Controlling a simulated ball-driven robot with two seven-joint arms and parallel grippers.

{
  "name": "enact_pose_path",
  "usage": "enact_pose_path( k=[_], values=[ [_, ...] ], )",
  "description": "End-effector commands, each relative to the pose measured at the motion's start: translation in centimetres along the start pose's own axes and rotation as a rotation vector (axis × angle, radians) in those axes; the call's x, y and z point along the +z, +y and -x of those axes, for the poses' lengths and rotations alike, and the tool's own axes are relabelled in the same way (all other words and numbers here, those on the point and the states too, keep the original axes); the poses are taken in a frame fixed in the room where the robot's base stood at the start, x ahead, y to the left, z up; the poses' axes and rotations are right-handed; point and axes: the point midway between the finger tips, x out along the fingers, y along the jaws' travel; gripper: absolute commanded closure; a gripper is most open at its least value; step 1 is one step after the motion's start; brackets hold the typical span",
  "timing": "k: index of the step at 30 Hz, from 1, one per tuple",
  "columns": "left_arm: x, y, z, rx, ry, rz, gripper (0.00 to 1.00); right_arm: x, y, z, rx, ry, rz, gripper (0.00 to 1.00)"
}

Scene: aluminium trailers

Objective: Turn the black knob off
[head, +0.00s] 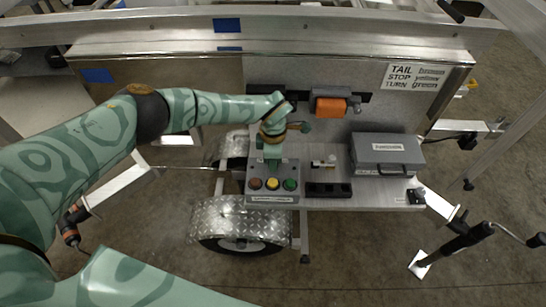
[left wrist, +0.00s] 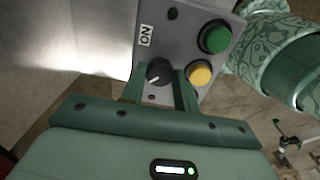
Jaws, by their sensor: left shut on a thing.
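The black knob (left wrist: 158,72) shows in the left wrist view on a grey control box (left wrist: 185,35), with a white line on its face. An "ON" label (left wrist: 146,36) is beside it. My left gripper (left wrist: 160,88) is shut on the knob, one finger on each side. In the head view the left gripper (head: 272,158) reaches down to the back of the control box (head: 272,184) and hides the knob. My right gripper is not in view; only part of a green arm shows at the bottom left.
A green button (left wrist: 214,38) and a yellow button (left wrist: 200,73) sit close to the knob. The box stands on a metal shelf (head: 330,204) with a grey case (head: 386,154) and a black block (head: 329,190). An orange item (head: 331,107) hangs behind.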

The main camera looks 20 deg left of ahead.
Motion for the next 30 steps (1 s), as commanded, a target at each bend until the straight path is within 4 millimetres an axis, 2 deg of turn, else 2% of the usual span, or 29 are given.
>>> enact_pose_path(
  k=[14, 15, 17, 26, 30],
  values=[
    [0.0, 0.0, 0.0, 0.001, -0.001, 0.015, 0.92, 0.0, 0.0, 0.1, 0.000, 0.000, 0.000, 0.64],
    [0.0, 0.0, 0.0, 0.001, -0.001, 0.015, 0.64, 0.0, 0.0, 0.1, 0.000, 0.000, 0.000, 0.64],
    [0.0, 0.0, 0.0, 0.001, -0.001, 0.015, 0.48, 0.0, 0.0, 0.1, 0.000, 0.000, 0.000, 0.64],
    [0.0, 0.0, 0.2, 0.001, -0.001, 0.014, 0.48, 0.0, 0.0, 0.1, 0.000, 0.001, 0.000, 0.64],
    [0.0, 0.1, 1.8, 0.004, -0.002, 0.014, 0.48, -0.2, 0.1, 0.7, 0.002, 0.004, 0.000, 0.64]
  ],
)
